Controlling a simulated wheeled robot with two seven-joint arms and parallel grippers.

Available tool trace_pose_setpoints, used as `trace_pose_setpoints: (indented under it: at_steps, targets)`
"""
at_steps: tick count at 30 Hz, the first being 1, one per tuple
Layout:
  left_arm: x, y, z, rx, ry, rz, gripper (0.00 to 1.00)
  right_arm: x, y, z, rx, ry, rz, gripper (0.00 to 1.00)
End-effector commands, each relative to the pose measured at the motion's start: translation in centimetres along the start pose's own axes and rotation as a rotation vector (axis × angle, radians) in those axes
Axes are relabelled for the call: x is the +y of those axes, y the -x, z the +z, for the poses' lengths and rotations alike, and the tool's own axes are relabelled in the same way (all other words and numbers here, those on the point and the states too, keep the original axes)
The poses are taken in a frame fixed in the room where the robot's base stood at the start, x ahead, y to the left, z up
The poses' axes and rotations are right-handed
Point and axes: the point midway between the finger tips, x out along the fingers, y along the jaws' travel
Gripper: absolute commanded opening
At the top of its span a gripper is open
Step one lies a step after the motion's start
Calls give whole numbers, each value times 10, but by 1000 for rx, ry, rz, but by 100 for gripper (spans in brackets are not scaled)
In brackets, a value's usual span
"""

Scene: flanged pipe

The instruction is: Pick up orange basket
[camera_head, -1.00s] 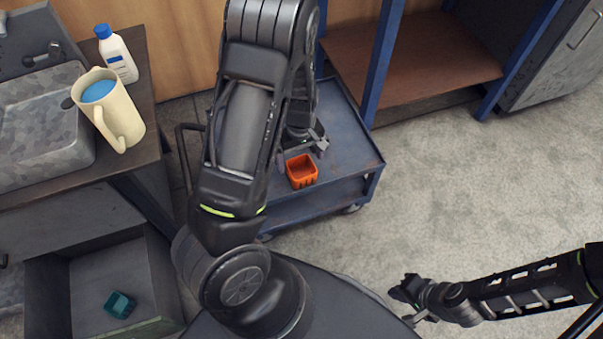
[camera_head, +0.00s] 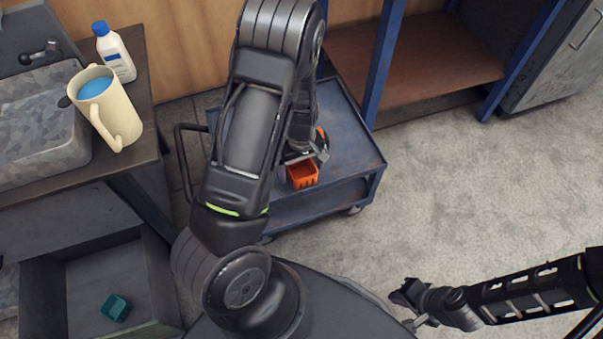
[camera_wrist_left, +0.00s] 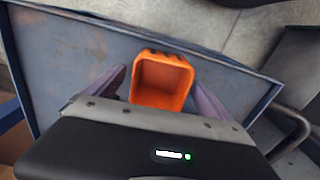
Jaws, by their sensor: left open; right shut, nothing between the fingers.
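The orange basket (camera_head: 303,175) is a small open box on the top of the blue cart (camera_head: 350,140), near its front edge. In the left wrist view the basket (camera_wrist_left: 160,82) is upright and empty, and it lies between the two spread fingers of my left gripper (camera_wrist_left: 158,92). In the head view my left gripper (camera_head: 302,160) is right at the basket and partly covers it. Gaps show between the fingers and the basket sides. My right gripper (camera_head: 412,300) is shut and empty, far from the cart at the lower right.
A counter at the left holds a cream pitcher (camera_head: 107,108), a white bottle with a blue cap (camera_head: 116,55) and a grey sink (camera_head: 40,120). An open drawer below holds a teal box (camera_head: 116,308). A cart handle (camera_head: 186,165) sticks out left. The floor at right is clear.

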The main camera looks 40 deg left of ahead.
Motion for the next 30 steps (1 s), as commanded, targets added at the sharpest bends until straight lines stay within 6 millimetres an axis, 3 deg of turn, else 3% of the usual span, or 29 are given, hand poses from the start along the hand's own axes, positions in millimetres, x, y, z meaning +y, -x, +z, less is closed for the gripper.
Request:
trace_pose_setpoints:
  at_steps: [10,30]
  targets:
    - [0,0,0,0,0,0,94,0,0,0,0,0,0,0]
    - [0,0,0,0,0,0,39,0,0,0,0,0,0,0]
